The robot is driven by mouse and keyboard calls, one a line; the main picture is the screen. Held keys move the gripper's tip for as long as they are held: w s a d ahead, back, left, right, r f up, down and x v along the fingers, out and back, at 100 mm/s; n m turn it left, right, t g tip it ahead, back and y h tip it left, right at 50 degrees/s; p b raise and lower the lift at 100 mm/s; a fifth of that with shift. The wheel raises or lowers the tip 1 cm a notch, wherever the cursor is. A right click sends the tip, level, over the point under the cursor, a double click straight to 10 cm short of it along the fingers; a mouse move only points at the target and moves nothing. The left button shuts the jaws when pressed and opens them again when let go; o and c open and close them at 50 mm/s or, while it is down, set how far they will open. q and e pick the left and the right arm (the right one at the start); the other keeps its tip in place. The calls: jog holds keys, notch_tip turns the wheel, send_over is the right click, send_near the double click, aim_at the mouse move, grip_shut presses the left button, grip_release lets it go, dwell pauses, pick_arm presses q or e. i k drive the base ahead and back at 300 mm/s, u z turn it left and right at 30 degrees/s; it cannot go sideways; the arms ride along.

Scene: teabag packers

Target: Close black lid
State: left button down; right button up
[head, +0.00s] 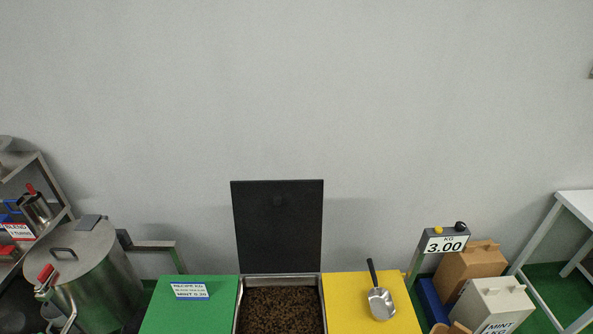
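The black lid (278,225) stands open and upright at the back edge of a metal bin. The bin (237,318) sits at the bottom middle of the head view and holds dark brown grains. A small dark knob shows faintly on the lid's face. Neither of my grippers is in view.
Left of the bin is a green top (158,315) with a recipe card (190,291); right is a yellow top (350,290) with a metal scoop (381,303). A steel drum (100,280) stands left. A scale display (446,245) reading 3.00 and boxes (492,301) stand right.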

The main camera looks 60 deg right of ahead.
aim_at(278, 224)
jog(key=z, duration=1.7)
